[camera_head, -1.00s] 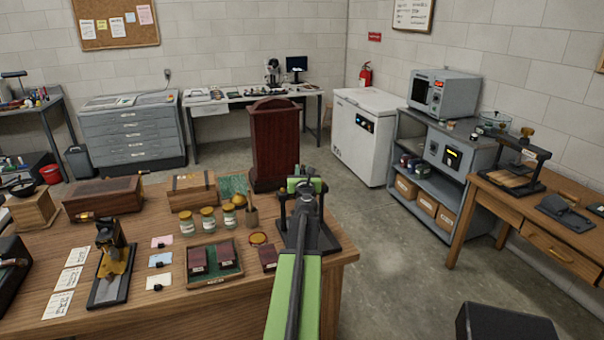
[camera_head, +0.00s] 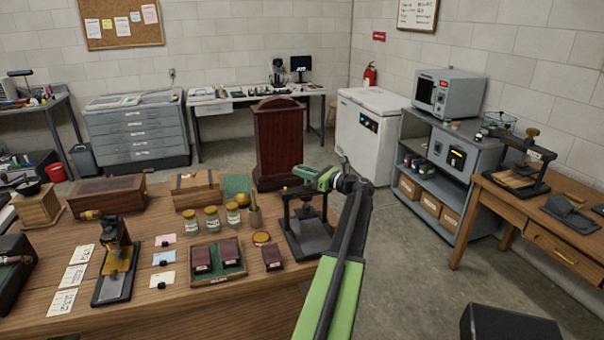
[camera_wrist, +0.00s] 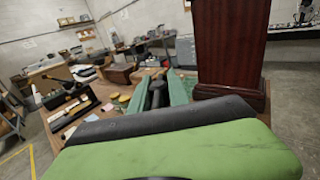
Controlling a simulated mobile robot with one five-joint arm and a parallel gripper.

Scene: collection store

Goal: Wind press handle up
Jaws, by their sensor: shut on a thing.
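The small black press (camera_head: 308,236) stands at the right end of the near wooden table, with two posts and a flat base. My gripper (camera_head: 303,174) is at the top of the press and points left. It is shut on the press handle, which is mostly hidden by the jaws in the head view. A small orange knob (camera_head: 285,188) shows just left of the jaws. In the wrist view, the green fingers of my gripper (camera_wrist: 157,85) close around a dark upright piece, the press handle (camera_wrist: 157,97).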

